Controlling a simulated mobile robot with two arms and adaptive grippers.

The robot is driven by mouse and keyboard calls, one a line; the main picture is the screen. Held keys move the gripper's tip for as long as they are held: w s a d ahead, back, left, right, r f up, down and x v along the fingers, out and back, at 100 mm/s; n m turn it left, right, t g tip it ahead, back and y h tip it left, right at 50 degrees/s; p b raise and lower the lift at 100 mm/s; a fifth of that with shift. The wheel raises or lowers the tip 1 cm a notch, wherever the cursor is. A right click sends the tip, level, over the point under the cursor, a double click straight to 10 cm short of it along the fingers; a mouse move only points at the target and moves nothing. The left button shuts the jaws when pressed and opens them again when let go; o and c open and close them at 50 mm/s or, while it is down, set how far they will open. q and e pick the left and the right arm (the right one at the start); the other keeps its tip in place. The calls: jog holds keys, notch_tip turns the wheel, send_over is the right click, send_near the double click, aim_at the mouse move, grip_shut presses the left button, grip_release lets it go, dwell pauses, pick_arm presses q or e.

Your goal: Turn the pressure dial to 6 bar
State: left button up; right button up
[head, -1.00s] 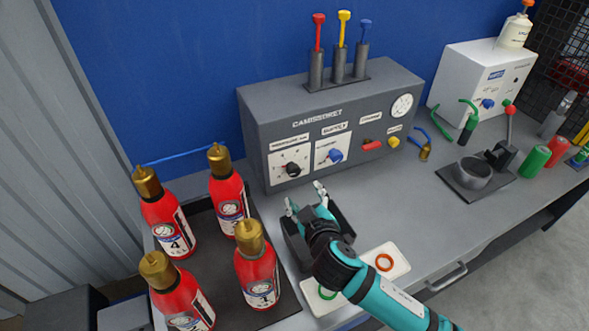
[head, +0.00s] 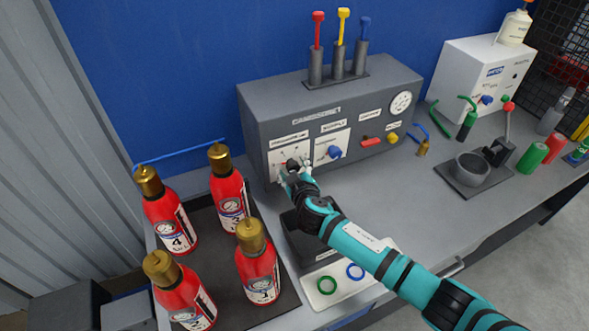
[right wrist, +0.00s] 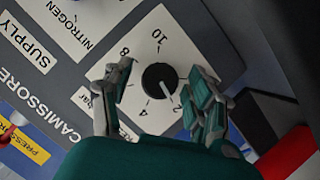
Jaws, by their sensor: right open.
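The pressure dial is a black round knob (head: 293,163) on a white scale plate at the left of the grey panel. In the right wrist view the knob (right wrist: 160,80) has a white pointer line aimed toward the 2. The 4, 8 and 10 also show; the 6 is hidden behind a finger. My right gripper (head: 294,173) is at the dial, open. In the right wrist view its fingers (right wrist: 158,92) stand on either side of the knob, with a gap on the left; I cannot tell whether the right finger touches. My left gripper is out of view.
The grey panel (head: 370,85) also carries a blue supply knob (head: 334,152), a red button (head: 372,142) and a yellow knob (head: 392,138). Several red extinguishers (head: 232,190) stand at the left. A black tray lies under my right arm.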

jog(key=c, duration=1.1)
jog(key=shift+c, duration=0.2)
jog(key=shift+m+g+y, duration=0.3)
jog(key=shift+m+y, duration=0.2)
jog(key=shift+m, duration=0.3)
jog(key=shift+d+m+g+y+p, duration=0.1)
jog(key=shift+m+g+y+p, duration=0.4)
jog(key=shift+m+y+p, duration=0.75)
jog(key=shift+m+h, duration=0.25)
jog(key=shift+m, duration=0.2)
